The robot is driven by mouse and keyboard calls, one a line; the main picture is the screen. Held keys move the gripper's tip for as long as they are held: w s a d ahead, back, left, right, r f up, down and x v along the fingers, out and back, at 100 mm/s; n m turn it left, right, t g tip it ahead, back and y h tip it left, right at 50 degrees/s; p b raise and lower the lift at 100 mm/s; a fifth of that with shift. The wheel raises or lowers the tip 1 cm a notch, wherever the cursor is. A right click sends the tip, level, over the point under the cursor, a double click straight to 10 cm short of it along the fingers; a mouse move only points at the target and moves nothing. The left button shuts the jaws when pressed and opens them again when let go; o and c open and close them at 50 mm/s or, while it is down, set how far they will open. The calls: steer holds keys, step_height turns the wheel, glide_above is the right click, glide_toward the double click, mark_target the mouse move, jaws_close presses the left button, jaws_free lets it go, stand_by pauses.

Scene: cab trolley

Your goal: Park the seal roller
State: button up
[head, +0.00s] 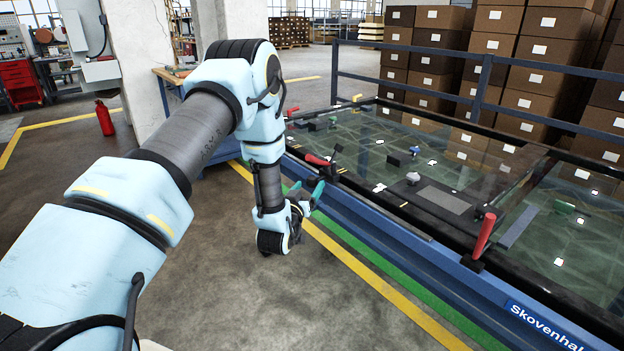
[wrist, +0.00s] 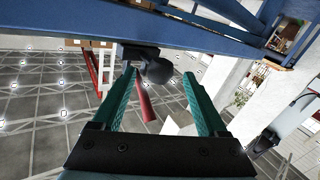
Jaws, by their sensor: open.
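My gripper (head: 310,190) is at the near edge of the blue trolley (head: 372,232), by a red handle (head: 318,160) on a dark mount. In the wrist view my two teal fingers (wrist: 163,98) stand apart with a gap between them. A red bar (wrist: 145,104) shows between them, and a dark rounded part (wrist: 155,70) lies just past the tips. I cannot tell whether the fingers touch either. I cannot tell for sure which thing is the seal roller. Another red handle (head: 483,237) stands upright farther right on the trolley's edge.
A glass pane lies on the trolley with a dark block (head: 398,159), a grey pad (head: 443,200) and a green piece (head: 565,207). Blue rails (head: 482,82) and stacked cartons (head: 540,60) stand behind. The floor to the left is open, with a red extinguisher (head: 104,118).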

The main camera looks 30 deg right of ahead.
steer(key=shift+p+x, duration=0.3)
steer(key=shift+x, duration=1.65)
steer(key=shift+c, duration=0.4)
jaws_close()
